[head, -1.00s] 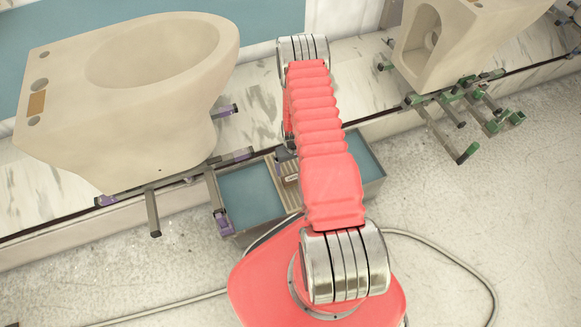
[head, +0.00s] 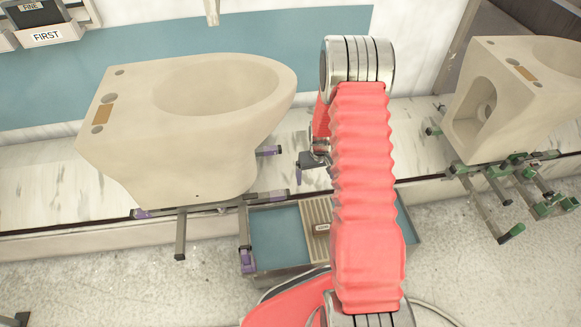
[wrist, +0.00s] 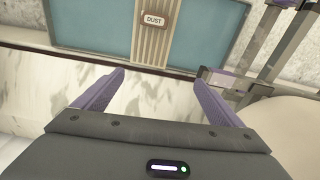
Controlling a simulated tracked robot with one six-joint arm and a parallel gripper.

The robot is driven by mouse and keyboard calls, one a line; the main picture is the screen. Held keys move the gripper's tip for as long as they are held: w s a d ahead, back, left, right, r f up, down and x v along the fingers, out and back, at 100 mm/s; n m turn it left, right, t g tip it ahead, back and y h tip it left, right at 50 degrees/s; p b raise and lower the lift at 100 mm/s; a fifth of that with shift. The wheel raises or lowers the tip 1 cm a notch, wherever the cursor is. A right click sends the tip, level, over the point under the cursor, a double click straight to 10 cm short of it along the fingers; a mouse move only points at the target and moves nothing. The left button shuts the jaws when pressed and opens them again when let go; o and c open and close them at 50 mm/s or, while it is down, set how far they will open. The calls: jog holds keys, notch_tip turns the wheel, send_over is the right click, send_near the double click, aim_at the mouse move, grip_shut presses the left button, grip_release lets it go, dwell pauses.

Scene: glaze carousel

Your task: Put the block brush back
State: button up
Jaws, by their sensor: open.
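I see no block brush in either view. My gripper (head: 310,168) hangs beside the arm in the head view, above the marble ledge and just behind the tray. In the wrist view its two purple fingers (wrist: 160,80) are spread wide with nothing between them. A grey tray (head: 278,238) has blue floors on both sides of a beige ribbed middle strip (head: 316,212). A small label on the strip reads DUST in the wrist view (wrist: 154,18). The strip looks bare there, ahead of the fingers. My arm hides part of the tray's right side.
A beige unglazed toilet bowl (head: 180,125) stands left on purple-tipped supports (head: 180,235). Another bowl (head: 490,105) stands right on green-tipped supports (head: 515,195). A holder (head: 45,35) labelled FIRST is at the upper left. The marble ledge (head: 55,190) is partly clear.

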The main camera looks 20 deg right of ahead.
jog(key=s+a+r+t, duration=0.1)
jog(key=a+r, duration=0.3)
jog(key=r, duration=0.6)
jog(key=s+a+r+n, duration=0.15)
jog(key=a+r, duration=0.25)
jog(key=r, duration=0.6)
jog(key=s+a+r+m+t, duration=0.1)
jog(key=s+a+r, duration=0.15)
jog(key=r, duration=0.85)
jog(key=s+a+r+n+t, duration=0.1)
jog(key=s+a+r, duration=0.4)
jog(key=s, duration=0.4)
jog(key=s+a+r+t, duration=0.1)
jog(key=s+a+r, duration=0.4)
jog(key=s+r, duration=0.3)
jog(key=shift+s+a+n, duration=0.25)
jog(key=shift+s+n, duration=0.1)
jog(key=shift+s, duration=0.85)
jog(key=shift+c, duration=0.5)
